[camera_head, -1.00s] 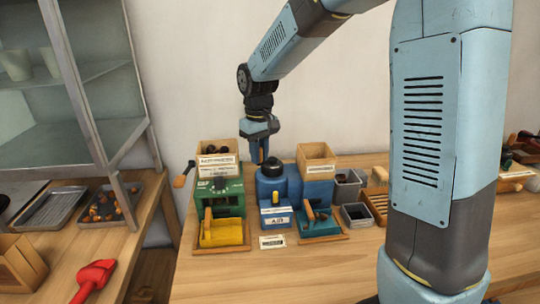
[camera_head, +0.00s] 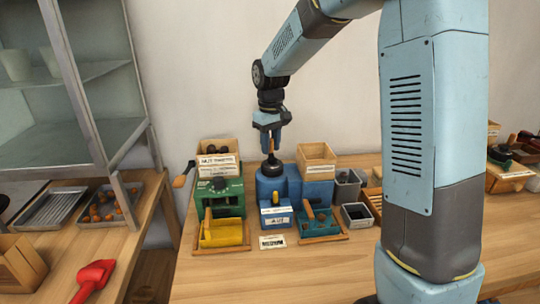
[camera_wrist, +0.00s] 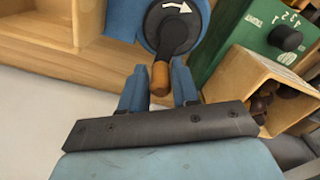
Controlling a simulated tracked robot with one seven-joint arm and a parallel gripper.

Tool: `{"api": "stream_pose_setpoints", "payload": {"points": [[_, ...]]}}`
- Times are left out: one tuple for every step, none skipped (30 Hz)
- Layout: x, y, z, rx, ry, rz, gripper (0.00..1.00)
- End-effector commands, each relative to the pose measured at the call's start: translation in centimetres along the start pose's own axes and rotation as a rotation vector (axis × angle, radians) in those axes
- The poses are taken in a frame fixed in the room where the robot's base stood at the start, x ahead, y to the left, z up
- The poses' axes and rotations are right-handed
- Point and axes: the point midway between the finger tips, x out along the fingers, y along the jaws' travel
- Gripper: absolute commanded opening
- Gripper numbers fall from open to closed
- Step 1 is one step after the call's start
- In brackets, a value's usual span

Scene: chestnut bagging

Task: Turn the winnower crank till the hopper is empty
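The blue winnower (camera_head: 272,190) stands on the bench, with a black crank (camera_head: 271,166) on top. In the wrist view the crank disc (camera_wrist: 176,14) carries a white arrow, and its arm ends in a wooden handle (camera_wrist: 160,78). My gripper (camera_head: 272,143) is above the crank, pointing down. In the wrist view its blue fingertips (camera_wrist: 158,84) are apart, one on each side of the handle, with gaps visible. The winnower's wooden hopper (camera_head: 316,156) is at its right; I cannot see all of its inside. A teal tray (camera_head: 322,232) in front holds a few chestnuts.
A green machine (camera_head: 220,192) stands close at the left; its wooden hopper (camera_wrist: 234,82) holds chestnuts. A yellow tray (camera_head: 222,233) is below it. Grey bins (camera_head: 347,188) stand at the right. A red scoop (camera_head: 92,277) lies on the left table.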

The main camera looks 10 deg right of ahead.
Motion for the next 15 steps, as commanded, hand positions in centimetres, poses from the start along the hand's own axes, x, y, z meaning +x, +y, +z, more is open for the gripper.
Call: {"api": "stream_pose_setpoints", "payload": {"points": [[0.01,-0.01,0.01,0.000,0.000,0.000,0.35],[0.01,-0.01,0.01,0.000,0.000,0.000,0.38],[0.01,-0.02,0.02,0.000,-0.001,0.000,0.42],[0.01,-0.02,0.02,0.000,-0.001,0.000,0.45],[0.01,-0.03,0.02,0.000,-0.001,0.000,0.48],[0.02,-0.03,0.02,0.000,-0.001,0.000,0.49],[0.02,-0.03,0.03,0.000,-0.001,0.000,0.49],[0.02,-0.03,0.03,0.000,-0.001,0.000,0.49],[0.02,-0.04,0.03,0.000,-0.001,0.000,0.49],[0.02,-0.04,0.03,0.000,-0.001,0.000,0.49],[0.02,-0.04,0.03,0.000,-0.001,0.000,0.49],[-0.01,-0.04,0.03,0.000,-0.001,0.000,0.49],[-0.08,-0.04,0.03,0.000,-0.001,0.000,0.49],[-0.19,-0.04,0.03,0.000,-0.001,0.000,0.49],[-0.40,-0.03,0.02,0.000,-0.001,0.000,0.49]]}}
